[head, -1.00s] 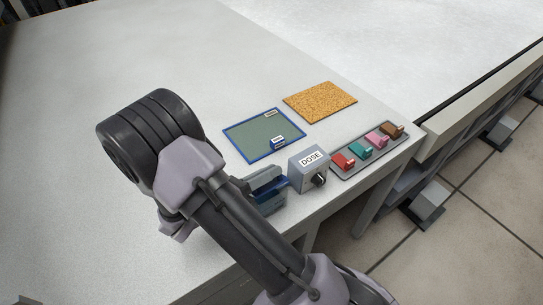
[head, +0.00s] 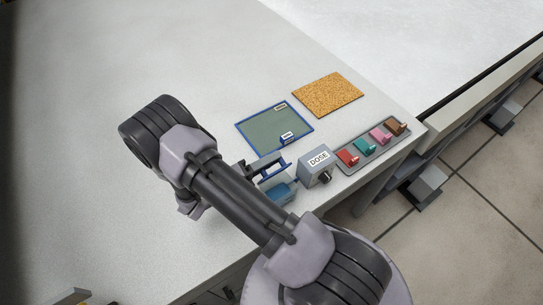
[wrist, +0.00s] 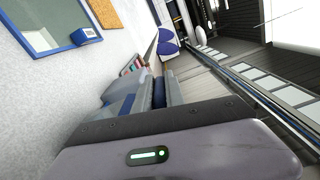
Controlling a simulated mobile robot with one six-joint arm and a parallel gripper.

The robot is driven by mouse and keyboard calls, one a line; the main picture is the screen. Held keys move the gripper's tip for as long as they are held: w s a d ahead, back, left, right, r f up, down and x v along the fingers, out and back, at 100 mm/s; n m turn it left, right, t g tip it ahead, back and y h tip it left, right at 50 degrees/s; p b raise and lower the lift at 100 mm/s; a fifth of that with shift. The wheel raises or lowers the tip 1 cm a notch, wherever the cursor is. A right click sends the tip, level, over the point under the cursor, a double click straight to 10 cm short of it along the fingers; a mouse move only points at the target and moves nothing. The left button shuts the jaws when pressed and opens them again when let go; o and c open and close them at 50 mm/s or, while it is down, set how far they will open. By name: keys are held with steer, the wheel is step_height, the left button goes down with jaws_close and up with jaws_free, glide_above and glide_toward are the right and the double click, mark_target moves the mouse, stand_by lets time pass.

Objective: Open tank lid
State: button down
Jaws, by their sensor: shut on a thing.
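A small tank with a translucent blue body (head: 283,193) stands near the table's front edge, left of the grey DOSE box. Its lid, a grey-blue frame with a dark blue bar (head: 272,168), appears raised and tilted up at the tank's far side. My arm comes over from the front and hides part of the tank's left side. In the wrist view my gripper (wrist: 155,97) is shut on a dark blue part (wrist: 158,91), which looks like the lid's bar. The exact contact is hard to see.
The DOSE box (head: 315,165) with a black knob stands close right of the tank. Beyond it is a tray (head: 352,168) with several coloured hooked pieces. A blue-framed green panel (head: 262,128) and a cork board (head: 330,94) lie behind.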

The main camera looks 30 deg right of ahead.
steer(key=shift+w, duration=0.15)
stand_by(0.5)
steer(key=c, duration=1.4)
jaws_free()
steer(key=shift+c, duration=0.2)
steer(key=shift+a, duration=0.15)
steer(key=a+b, duration=0.1)
steer(key=a, duration=1.6)
steer(key=shift+s, duration=0.35)
